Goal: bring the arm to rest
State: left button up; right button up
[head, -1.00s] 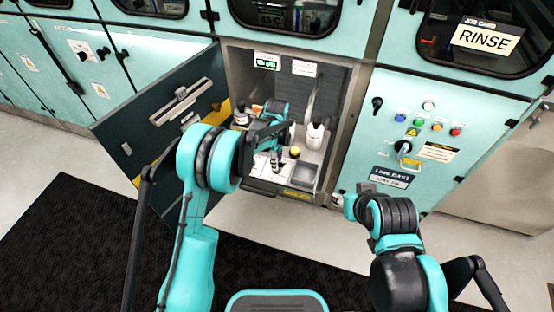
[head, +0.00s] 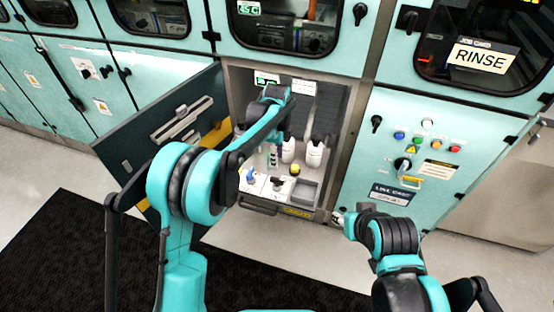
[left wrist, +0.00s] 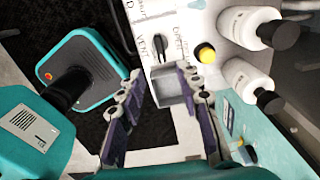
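My left arm reaches into the open cabinet bay (head: 338,110). My left gripper (head: 272,162) hangs above the bay's white shelf in the head view. In the left wrist view the two fingers of the left gripper (left wrist: 160,76) are spread apart with nothing held between them. A grey open bin (left wrist: 172,92) shows beyond the fingertips. My right gripper (head: 338,217) is at the end of the right arm, in front of the cabinet's lower right. It is small and partly hidden, so its opening cannot be told.
Two white bottles (head: 289,151) (head: 314,154) stand in the bay. A yellow button (head: 295,169), a black rotary knob (head: 277,184) and the grey bin (head: 304,191) are near the front. The dark cabinet door (head: 140,128) stands open at left, close to my left arm.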

dwell(0.3)
pick_arm(q)
jog(key=s+a+r+n+t, duration=0.4)
jog(key=s+a+r+n, duration=0.7)
jog(key=s+r, duration=0.15)
jog(key=s+a+f+n+t, duration=0.1)
jog(key=s+a+n, duration=0.2)
jog(key=s+n, duration=0.2)
jog(key=s+a+f+n+t, duration=0.2)
jog(key=s+n, duration=0.3)
jog(key=s, duration=0.5)
jog(key=shift+s+a+f+n, duration=0.2)
jog(key=shift+a+n, duration=0.2)
jog(key=shift+a, duration=0.45)
